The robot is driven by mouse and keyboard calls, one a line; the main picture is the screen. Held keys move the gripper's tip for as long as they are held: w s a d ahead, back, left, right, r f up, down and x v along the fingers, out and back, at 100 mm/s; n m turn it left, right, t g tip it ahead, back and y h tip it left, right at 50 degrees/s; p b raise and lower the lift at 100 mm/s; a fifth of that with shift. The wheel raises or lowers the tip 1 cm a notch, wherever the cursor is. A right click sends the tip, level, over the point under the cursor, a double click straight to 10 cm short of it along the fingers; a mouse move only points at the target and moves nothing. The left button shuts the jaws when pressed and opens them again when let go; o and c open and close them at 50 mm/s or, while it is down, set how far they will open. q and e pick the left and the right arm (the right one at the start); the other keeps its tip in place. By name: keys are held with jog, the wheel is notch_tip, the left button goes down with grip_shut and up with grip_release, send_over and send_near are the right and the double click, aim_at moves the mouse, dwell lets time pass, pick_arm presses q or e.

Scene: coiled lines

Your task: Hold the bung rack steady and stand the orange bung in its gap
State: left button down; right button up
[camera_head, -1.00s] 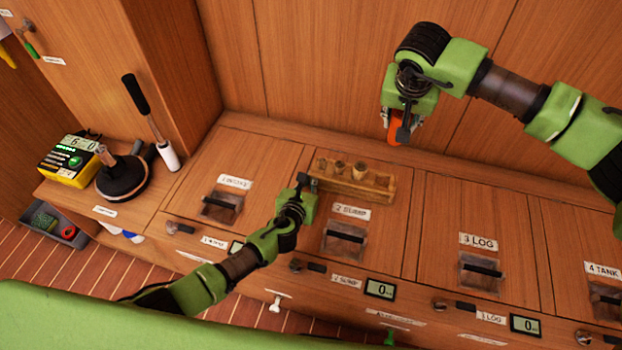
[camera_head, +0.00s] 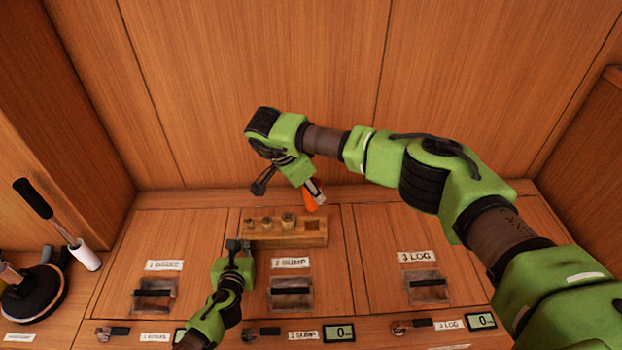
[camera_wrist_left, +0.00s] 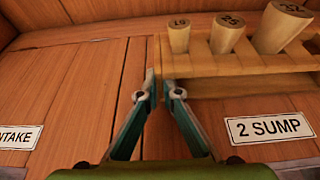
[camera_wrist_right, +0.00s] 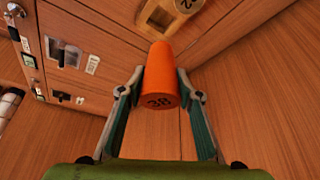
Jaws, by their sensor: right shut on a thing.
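The wooden bung rack (camera_head: 290,241) lies on the counter above the 2 SUMP label, with three wooden bungs in it; they are marked 19, 25 and 32 in the left wrist view. An empty square gap (camera_head: 313,226) shows at its right end. My right gripper (camera_head: 313,190) is shut on the orange bung (camera_head: 310,199), marked 38 in the right wrist view (camera_wrist_right: 160,75), and holds it just above and behind that end. My left gripper (camera_head: 236,246) is at the rack's left end; its fingertips (camera_wrist_left: 161,88) are close together around or against the end wall, and their grip is unclear.
Lidded hatches with handles (camera_head: 290,290) and labels line the counter front. A wooden wall rises close behind the rack. A black round-based tool (camera_head: 35,295) stands far left. The counter right of the rack is clear.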

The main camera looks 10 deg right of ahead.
aim_at(312, 207)
jog(key=shift+s+f+m, duration=0.15)
jog(key=shift+f+m, duration=0.4)
jog(key=shift+m, duration=0.05)
jog(key=shift+f, duration=2.65)
jog(key=shift+f, duration=2.45)
jog(key=shift+r, duration=0.4)
dwell(1.9)
